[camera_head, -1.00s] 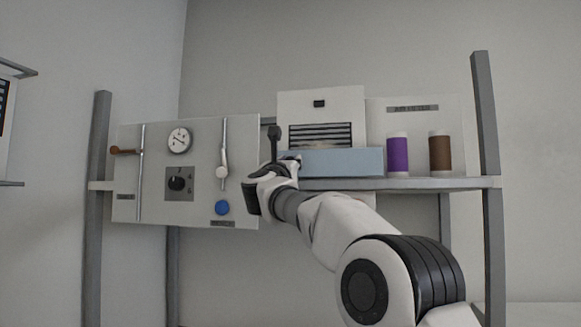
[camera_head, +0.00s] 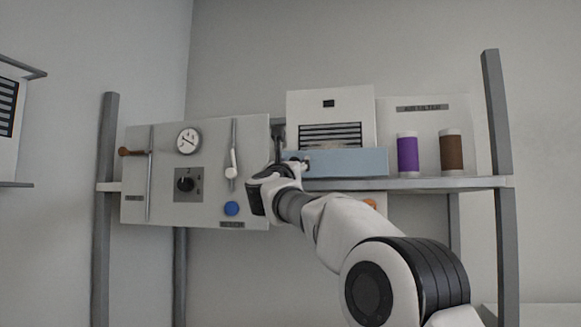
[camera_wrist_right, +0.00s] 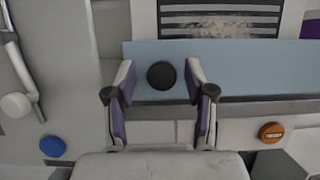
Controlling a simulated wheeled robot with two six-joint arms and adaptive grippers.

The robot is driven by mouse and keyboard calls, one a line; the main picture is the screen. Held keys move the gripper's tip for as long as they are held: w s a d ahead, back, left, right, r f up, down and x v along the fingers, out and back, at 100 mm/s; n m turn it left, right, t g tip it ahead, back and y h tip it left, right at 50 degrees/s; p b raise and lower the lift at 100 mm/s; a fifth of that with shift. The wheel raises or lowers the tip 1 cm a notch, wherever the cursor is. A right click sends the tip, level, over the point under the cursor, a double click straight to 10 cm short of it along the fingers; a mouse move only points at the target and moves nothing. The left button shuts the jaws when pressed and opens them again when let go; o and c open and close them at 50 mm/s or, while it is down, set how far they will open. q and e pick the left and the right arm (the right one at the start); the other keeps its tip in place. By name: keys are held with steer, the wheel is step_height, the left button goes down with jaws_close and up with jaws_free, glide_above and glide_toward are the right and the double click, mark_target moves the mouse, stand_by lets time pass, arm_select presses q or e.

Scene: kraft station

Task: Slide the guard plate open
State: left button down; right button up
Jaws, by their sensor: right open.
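The guard plate (camera_head: 350,162) is a long light-blue panel in front of the lower part of a white vented box. My right gripper (camera_wrist_right: 162,88) is open, with one finger on each side of the knob. Gaps show between knob and fingers. In the head view my right gripper (camera_head: 280,172) is at the plate's left end and hides part of it. My left gripper is not in view.
The white vented box (camera_head: 331,103) stands behind the plate. A control panel with a gauge (camera_head: 188,141), a dial, levers and a blue button (camera_head: 231,208) is to the left. A purple spool (camera_head: 407,154) and a brown spool (camera_head: 451,152) stand on the shelf at right. An orange button (camera_wrist_right: 271,132) is below the plate.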

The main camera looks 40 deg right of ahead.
steer(key=v, duration=1.2)
steer(key=shift+w+d+f, duration=0.1)
